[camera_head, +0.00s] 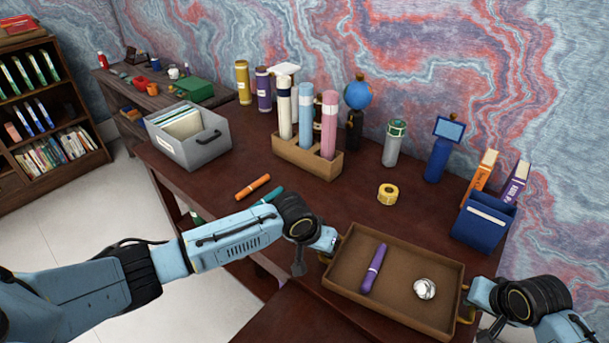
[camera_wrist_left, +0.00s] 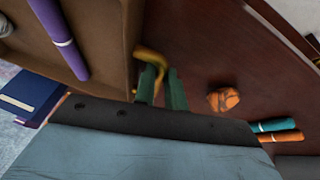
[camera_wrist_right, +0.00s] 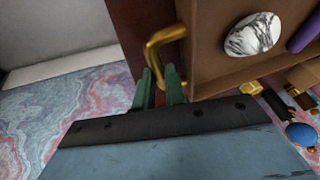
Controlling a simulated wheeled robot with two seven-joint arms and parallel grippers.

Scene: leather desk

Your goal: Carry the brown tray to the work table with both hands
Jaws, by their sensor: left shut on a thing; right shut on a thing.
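The brown tray (camera_head: 403,262) is at the front right of the head view, over the dark desk's front part. It holds a purple marker (camera_head: 374,268) and a white marbled stone (camera_head: 425,288). My left gripper (camera_head: 326,246) is shut on the tray's left brass handle, which shows in the left wrist view (camera_wrist_left: 150,57). My right gripper (camera_head: 472,300) is shut on the right brass handle, clear in the right wrist view (camera_wrist_right: 164,38). The tray looks about level. I cannot tell whether it touches the surface below.
Orange and teal markers lie left of the tray. An orange lump (camera_wrist_left: 223,99) lies near my left gripper.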

